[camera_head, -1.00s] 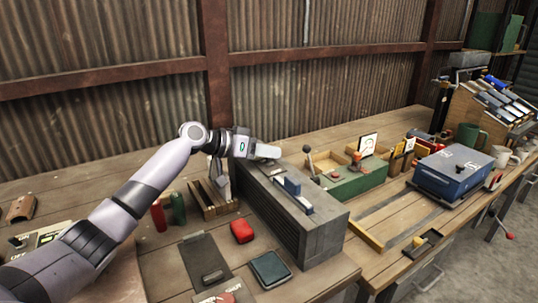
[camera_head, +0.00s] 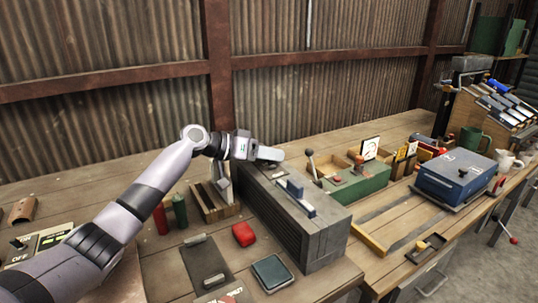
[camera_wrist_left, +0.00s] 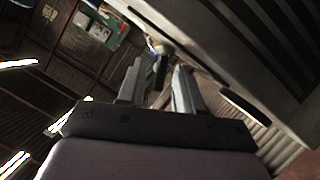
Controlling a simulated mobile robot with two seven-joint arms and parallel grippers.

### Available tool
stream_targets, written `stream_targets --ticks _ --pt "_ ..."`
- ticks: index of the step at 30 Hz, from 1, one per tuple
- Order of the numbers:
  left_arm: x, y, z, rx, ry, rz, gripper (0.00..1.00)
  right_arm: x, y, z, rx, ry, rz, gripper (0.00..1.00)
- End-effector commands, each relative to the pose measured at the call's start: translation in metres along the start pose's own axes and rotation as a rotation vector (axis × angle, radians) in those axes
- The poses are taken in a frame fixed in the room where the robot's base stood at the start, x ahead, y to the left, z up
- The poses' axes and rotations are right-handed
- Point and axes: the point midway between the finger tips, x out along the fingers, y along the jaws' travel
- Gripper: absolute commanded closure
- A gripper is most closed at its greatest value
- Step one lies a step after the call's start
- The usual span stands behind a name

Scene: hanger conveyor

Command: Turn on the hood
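A grey metal box with slatted vents (camera_head: 318,240) stands on the workbench; it may be the hood, but I cannot tell for sure. A blue-and-grey piece (camera_head: 297,190) sits on its top. My left gripper (camera_head: 269,153) is over the far end of this box, with its fingers pointing right. In the left wrist view its two fingers (camera_wrist_left: 158,88) are apart, and a small dark knob-like piece (camera_wrist_left: 160,66) shows beyond or between their tips. I cannot tell whether they touch it. A slatted grey surface (camera_wrist_left: 245,45) is close beside them. My right gripper is out of view.
A green box with a lever (camera_head: 358,184) and a blue case (camera_head: 455,172) stand to the right. A red item (camera_head: 243,234), a dark flat pad (camera_head: 271,272) and a wooden rack (camera_head: 214,205) lie near my arm. A corrugated wall is behind the bench.

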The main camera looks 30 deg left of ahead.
Motion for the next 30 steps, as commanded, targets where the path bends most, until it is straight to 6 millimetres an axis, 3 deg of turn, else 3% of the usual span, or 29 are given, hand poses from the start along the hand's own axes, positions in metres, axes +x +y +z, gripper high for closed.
stream_targets --ticks 8,19,30 --pt "-0.012 -0.002 0.001 0.002 0.002 -0.003 0.65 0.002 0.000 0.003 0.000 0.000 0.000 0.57" --pt "-0.065 -0.001 0.001 0.001 0.000 -0.002 0.65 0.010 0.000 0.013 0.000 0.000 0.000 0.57" --pt "-0.072 0.000 0.000 -0.001 0.000 0.000 0.65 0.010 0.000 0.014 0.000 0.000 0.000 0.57"
